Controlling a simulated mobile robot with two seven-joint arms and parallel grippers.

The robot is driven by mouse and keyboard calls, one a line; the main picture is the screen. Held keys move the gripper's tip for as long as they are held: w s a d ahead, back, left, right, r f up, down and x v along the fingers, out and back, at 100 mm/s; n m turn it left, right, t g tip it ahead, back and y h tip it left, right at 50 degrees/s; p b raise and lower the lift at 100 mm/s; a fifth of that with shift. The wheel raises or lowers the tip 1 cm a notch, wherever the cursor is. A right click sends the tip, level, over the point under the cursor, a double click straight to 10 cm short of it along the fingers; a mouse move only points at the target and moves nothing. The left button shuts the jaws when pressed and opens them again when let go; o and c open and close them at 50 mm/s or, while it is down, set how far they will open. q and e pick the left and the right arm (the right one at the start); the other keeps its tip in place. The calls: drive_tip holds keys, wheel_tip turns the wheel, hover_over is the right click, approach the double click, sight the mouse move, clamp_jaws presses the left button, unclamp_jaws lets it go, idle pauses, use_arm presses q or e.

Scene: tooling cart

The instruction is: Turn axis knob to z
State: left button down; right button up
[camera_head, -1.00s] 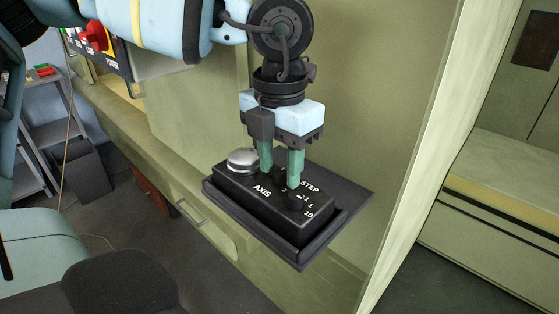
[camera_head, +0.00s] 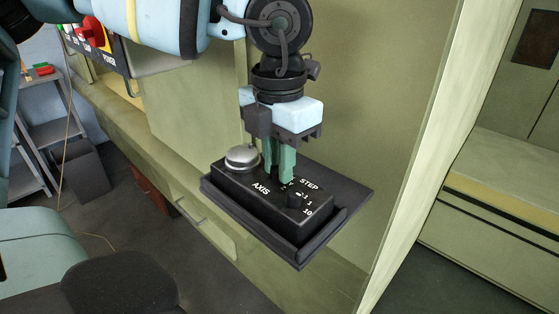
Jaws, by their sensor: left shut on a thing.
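The black control box (camera_head: 250,200) sits on a dark shelf on the green machine's side. Its top carries the labels AXIS and STEP, a silver round dial (camera_head: 242,157) at the left end and a small black step knob (camera_head: 296,199) at the right. My left gripper (camera_head: 279,177) points down at the box, its green fingers closed close together just behind the AXIS label. It is shut on the axis knob, which the fingers mostly hide, so I cannot read its setting. My right gripper is not in view.
The dark shelf (camera_head: 345,190) extends to the right of the box. The green machine panel (camera_head: 350,100) stands close behind my gripper. A red knob (camera_head: 94,33) on a control panel is at the upper left. A drawer handle (camera_head: 190,213) is below left.

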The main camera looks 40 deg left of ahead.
use_arm(q)
drive_tip(key=shift+w+f+m+b, duration=0.1)
drive_tip(key=shift+m+b, duration=0.6)
drive_tip(key=shift+m, duration=0.4)
drive_tip(key=m+b, duration=0.1)
drive_tip(key=m, duration=0.1)
drive_tip(key=shift+m, duration=0.4)
drive_tip(key=m+b, duration=0.1)
drive_tip(key=m, duration=0.2)
drive_tip(key=shift+m+b, duration=0.4)
drive_tip(key=shift+m, duration=0.8)
drive_tip(key=m, duration=0.6)
drive_tip(key=shift+b, duration=0.3)
drive_tip(key=m, duration=0.6)
drive_tip(key=shift+m, duration=0.3)
drive_tip(key=c, duration=1.3)
unclamp_jaws()
